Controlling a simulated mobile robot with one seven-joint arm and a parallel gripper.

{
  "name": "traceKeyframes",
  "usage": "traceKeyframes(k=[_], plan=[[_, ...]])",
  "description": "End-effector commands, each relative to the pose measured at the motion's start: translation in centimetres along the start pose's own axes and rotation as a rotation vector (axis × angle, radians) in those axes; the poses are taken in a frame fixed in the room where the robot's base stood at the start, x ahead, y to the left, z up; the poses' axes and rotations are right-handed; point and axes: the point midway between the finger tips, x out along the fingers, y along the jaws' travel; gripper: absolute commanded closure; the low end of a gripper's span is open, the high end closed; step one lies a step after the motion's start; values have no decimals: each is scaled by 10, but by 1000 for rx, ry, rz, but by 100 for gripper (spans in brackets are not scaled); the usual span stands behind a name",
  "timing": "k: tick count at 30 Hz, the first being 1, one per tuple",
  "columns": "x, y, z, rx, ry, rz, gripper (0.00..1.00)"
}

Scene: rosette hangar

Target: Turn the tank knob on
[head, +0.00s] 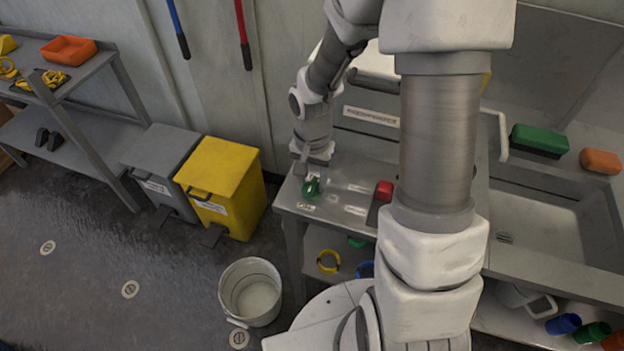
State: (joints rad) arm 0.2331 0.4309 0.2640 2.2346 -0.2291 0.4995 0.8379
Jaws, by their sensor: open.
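A small green knob (312,188) sits at the left end of the grey metal counter (338,205), above a small white label on the counter. It looks like the tank knob, but the label is too small to read. My gripper (309,174) points down right at the green knob, open, with its fingers partly covering the knob. I cannot tell whether the fingers touch it or how far it is turned. A red block-like part (384,190) is on the counter further right, partly hidden by my arm.
A sink (545,215) is at the right, with a green brush (539,140) and an orange block (600,161) behind it. A yellow bin (222,180) and a grey bin (163,155) stand left of the counter. A bucket (250,290) stands on the floor; floor further left is clear.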

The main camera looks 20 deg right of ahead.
Motion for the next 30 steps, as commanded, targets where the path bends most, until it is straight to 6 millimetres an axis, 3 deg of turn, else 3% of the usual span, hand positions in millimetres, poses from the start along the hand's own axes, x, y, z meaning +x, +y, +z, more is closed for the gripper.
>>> traceKeyframes(k=[6, 15, 30], plan=[[0, 0, 0, 0, 0, 0, 52], [0, 0, 0, 0, 0, 0, 100], [0, 0, 0, -42, 0, 0, 100]])
